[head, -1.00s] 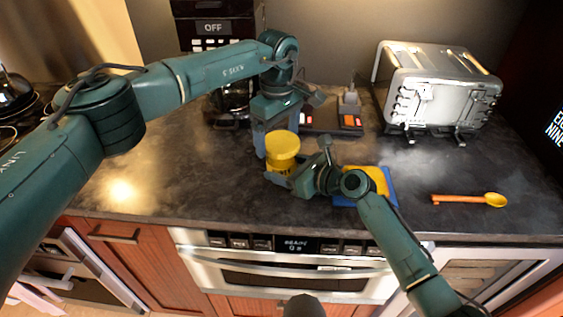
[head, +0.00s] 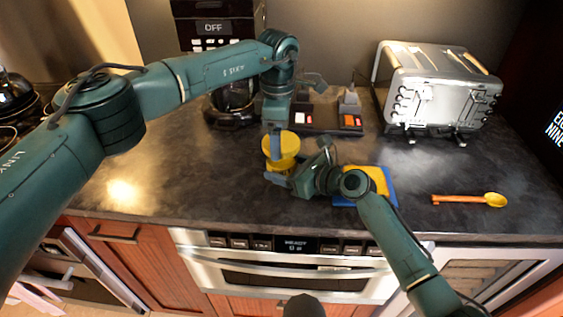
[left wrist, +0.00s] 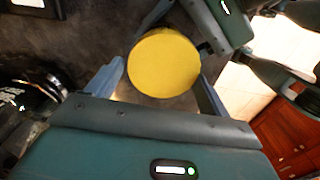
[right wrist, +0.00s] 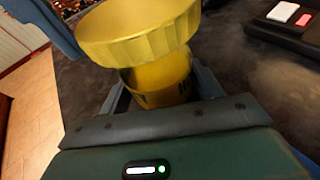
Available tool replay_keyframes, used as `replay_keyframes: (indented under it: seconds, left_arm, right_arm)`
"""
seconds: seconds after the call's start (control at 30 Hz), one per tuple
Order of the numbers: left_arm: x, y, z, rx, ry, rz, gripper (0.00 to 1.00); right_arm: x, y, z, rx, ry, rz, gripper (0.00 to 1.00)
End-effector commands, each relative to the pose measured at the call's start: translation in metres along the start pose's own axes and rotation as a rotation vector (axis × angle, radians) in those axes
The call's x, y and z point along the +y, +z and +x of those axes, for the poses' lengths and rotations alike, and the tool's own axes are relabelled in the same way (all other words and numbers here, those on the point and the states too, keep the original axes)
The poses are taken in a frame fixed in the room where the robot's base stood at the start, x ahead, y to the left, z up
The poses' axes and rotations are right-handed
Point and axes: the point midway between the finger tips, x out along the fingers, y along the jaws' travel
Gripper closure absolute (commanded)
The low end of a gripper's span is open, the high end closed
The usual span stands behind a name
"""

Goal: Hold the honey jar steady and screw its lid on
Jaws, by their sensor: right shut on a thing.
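The honey jar (head: 277,166) stands on the dark counter, with its round yellow lid (head: 284,146) on top. In the right wrist view the lid (right wrist: 140,32) looks wider than the jar (right wrist: 160,80) and somewhat tilted; whether its thread has engaged cannot be told. My right gripper (head: 281,179) is shut around the jar's body from the right. My left gripper (left wrist: 165,80) points down over the lid, open, with one finger on each side. In the left wrist view there is a gap between the left finger and the lid (left wrist: 164,62).
A blue-rimmed tray with a yellow top (head: 392,190) lies right of the jar, behind my right arm. A yellow spoon (head: 470,199) lies farther right. A toaster (head: 440,90) and a dark coffee maker (head: 232,100) stand behind. The counter left of the jar is clear.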

Motion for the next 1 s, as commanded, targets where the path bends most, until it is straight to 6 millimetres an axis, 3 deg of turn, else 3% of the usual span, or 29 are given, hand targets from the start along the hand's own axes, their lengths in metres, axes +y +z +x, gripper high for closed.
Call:
replay_keyframes:
  seconds: [0.4, 1.0]
  left_arm:
    - [0.0024, -0.0011, -0.0005, -0.001, 0.009, -0.002, 0.55]
    - [0.0031, -0.0014, -0.0011, 0.003, 0.012, 0.517, 0.55]
  right_arm:
    - [0.0027, 0.0008, 0.0007, -0.001, 0.007, -0.004, 0.77]
    - [0.0045, 0.0016, 0.0013, -0.002, 0.011, -0.004, 0.77]
